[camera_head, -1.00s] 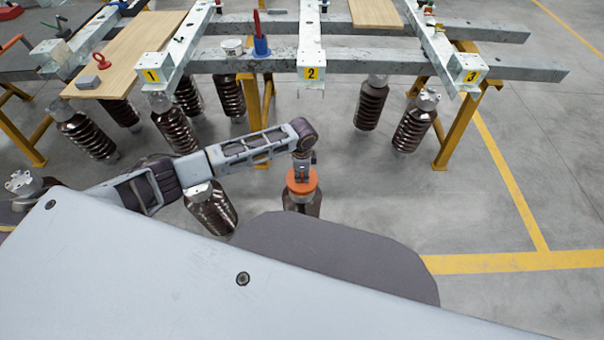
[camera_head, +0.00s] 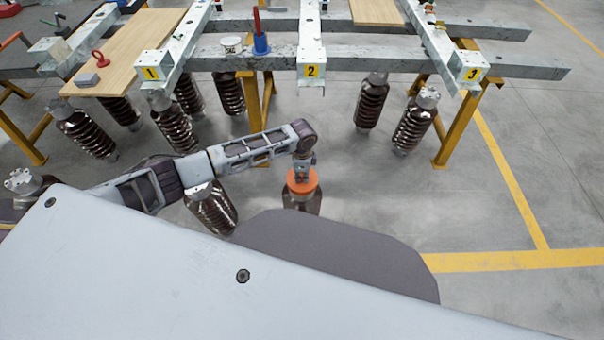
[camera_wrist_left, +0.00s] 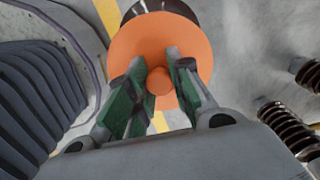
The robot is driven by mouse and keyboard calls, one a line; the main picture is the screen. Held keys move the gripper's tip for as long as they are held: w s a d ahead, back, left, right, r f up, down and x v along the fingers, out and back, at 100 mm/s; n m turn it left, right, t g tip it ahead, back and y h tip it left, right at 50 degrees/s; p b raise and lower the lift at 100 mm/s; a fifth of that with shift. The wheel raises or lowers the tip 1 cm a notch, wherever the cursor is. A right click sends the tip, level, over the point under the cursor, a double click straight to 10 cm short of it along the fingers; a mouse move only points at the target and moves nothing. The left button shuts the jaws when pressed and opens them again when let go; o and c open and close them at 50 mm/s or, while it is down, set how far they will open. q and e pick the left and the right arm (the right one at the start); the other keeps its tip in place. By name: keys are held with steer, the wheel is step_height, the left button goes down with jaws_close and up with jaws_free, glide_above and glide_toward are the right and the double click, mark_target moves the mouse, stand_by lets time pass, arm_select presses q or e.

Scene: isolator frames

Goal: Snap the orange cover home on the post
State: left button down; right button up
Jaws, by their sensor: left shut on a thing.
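The orange cover (camera_head: 302,184) is a round disc with a small knob; it sits at the top of a dark brown ribbed post (camera_head: 302,203) in the head view. In the left wrist view the cover (camera_wrist_left: 125,48) fills the upper middle, with part of the brown post (camera_wrist_left: 158,7) beyond its far edge. My left gripper (camera_head: 303,172) reaches down from above, and its green-padded fingers (camera_wrist_left: 160,80) are shut on the cover's knob. Whether the cover is fully seated is hidden. My right gripper is not in view.
Another ribbed insulator (camera_head: 212,210) stands just left of the post. A steel frame (camera_head: 400,62) with numbered beams and yellow legs stands behind, with more insulators beneath it. Bare grey floor (camera_head: 380,195) lies right of the post.

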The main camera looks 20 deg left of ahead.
mark_target(302, 174)
arm_select(q)
steer(key=shift+f, duration=1)
steer(key=c, duration=1.2)
jaws_free()
steer(key=shift+r, duration=0.15)
steer(key=shift+r, duration=5.9)
